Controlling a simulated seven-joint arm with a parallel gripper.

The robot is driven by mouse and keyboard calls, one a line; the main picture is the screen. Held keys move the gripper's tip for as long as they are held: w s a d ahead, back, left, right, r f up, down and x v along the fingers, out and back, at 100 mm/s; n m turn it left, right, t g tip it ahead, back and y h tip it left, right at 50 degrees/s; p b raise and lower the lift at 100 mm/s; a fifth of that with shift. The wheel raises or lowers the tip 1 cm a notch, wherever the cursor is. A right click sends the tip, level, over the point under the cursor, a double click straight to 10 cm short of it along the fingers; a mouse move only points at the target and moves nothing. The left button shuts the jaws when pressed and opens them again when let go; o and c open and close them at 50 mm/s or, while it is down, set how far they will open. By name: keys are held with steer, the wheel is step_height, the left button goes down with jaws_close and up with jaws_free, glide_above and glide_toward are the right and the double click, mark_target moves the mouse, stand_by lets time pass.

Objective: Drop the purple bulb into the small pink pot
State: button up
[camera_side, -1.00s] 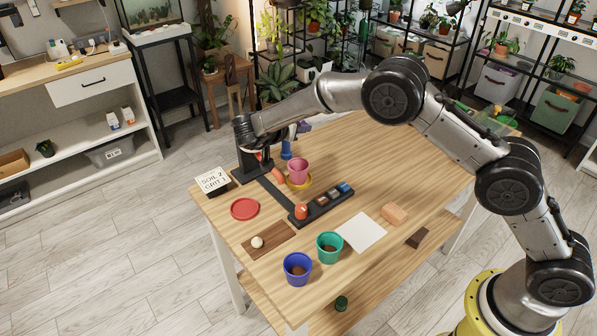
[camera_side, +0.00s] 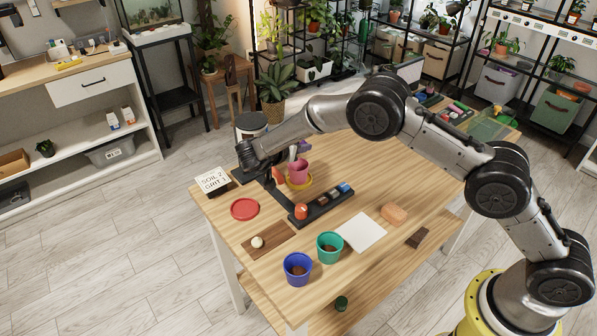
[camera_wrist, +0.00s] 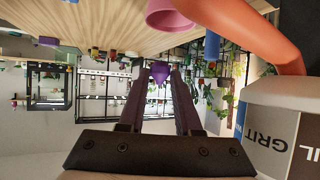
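The purple bulb (camera_wrist: 160,72) is between the two fingertips of my gripper (camera_wrist: 159,77) in the wrist view, and the fingers are closed on it. In the side view the bulb (camera_side: 302,146) shows small above the small pink pot (camera_side: 298,170), held by my gripper (camera_side: 294,152). The pot stands upright on a yellow saucer (camera_side: 303,186). In the wrist view, which is upside down, the pink pot (camera_wrist: 172,17) is cut off by the top edge. The bulb looks apart from the pot's rim.
A red saucer (camera_side: 244,209), a dark tray (camera_side: 325,204), a teal pot (camera_side: 329,247) and a blue pot (camera_side: 298,268) are nearer the front. Bare wood lies right of the pink pot.

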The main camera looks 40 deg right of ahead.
steer(key=o, duration=0.4)
steer(key=v, duration=1.4)
steer(key=shift+w, duration=0.1)
